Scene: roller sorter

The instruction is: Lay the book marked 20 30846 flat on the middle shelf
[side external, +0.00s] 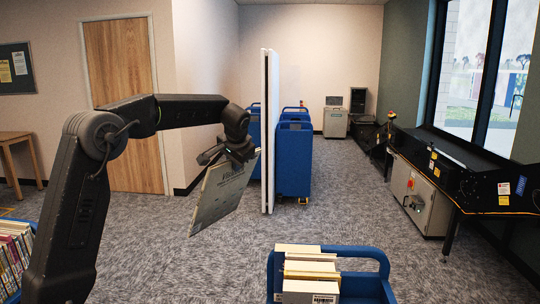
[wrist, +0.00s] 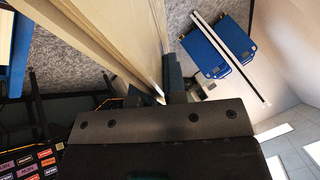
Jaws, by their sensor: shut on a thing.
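My gripper (side external: 236,160) is shut on a thin book (side external: 222,194) with a pale grey-green cover. The book hangs tilted in the air below my gripper, clear of the floor and carts. Its cover has dark print, too small to read, so I cannot confirm the number 20 30846. In the wrist view, the book's pale page edges (wrist: 118,38) fill the upper middle, against a dark finger of my gripper (wrist: 170,88). I cannot tell which surface is the middle shelf.
A blue cart (side external: 372,281) with several books stands at the front; another book cart (side external: 12,296) is at the left edge. A tall white panel (side external: 269,130) and blue carts (side external: 295,160) stand behind the held book. A black sorter conveyor (side external: 440,165) runs along the right. Carpet between is clear.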

